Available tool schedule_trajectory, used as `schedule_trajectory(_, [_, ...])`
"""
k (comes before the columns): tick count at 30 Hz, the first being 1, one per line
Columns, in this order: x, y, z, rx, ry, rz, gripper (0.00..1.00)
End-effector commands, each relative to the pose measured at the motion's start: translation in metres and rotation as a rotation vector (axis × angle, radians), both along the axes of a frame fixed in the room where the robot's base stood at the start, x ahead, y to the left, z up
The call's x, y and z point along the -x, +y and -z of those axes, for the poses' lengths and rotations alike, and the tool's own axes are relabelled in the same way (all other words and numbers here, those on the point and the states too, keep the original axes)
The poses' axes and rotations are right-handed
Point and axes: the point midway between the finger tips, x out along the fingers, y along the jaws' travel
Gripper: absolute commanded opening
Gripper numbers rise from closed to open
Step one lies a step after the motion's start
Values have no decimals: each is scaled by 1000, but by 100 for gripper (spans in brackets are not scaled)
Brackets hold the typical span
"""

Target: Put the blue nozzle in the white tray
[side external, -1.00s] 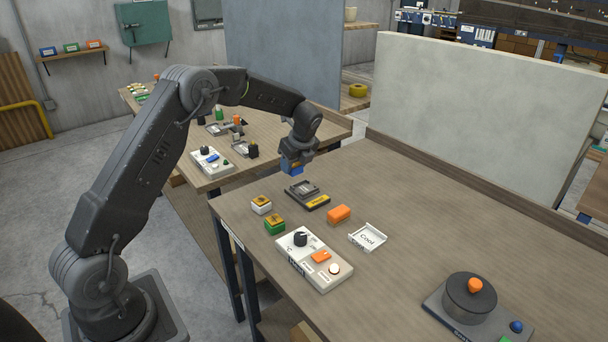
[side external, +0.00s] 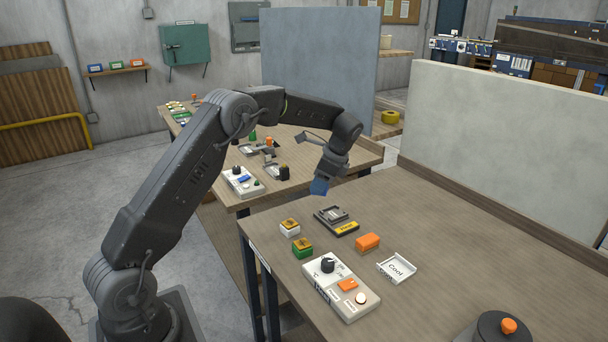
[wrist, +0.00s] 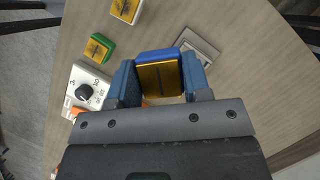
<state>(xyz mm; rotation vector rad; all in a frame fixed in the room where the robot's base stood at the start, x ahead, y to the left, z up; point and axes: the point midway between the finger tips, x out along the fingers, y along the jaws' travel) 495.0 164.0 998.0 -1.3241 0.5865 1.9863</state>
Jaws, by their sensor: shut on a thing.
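My gripper (side external: 320,187) is shut on the blue nozzle (wrist: 158,55), a blue block with a yellow-gold face, held between its blue fingers (wrist: 159,80) in the wrist view. In the side view the gripper hangs above the far left part of the near table, and the nozzle is hard to tell from the fingers there. The white tray (side external: 387,263), marked "Cool", lies on the table to the right of and nearer than the gripper, and looks empty. I cannot pick the tray out in the wrist view.
A grey and black fixture with a yellow label (side external: 337,220) lies near the gripper. White (side external: 290,227) and green (side external: 302,248) blocks with yellow tops, an orange block (side external: 368,243) and a control box with a knob (side external: 340,288) stand around.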

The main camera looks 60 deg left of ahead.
Motion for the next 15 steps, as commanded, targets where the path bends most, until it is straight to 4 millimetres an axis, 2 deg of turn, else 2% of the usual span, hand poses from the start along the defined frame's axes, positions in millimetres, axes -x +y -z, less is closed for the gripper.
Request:
schedule_trajectory(3, [-11, -26, 5, 1, 1, -239, 18])
schedule_trajectory(15, [-34, -105, 12, 1, 3, -1040, 18])
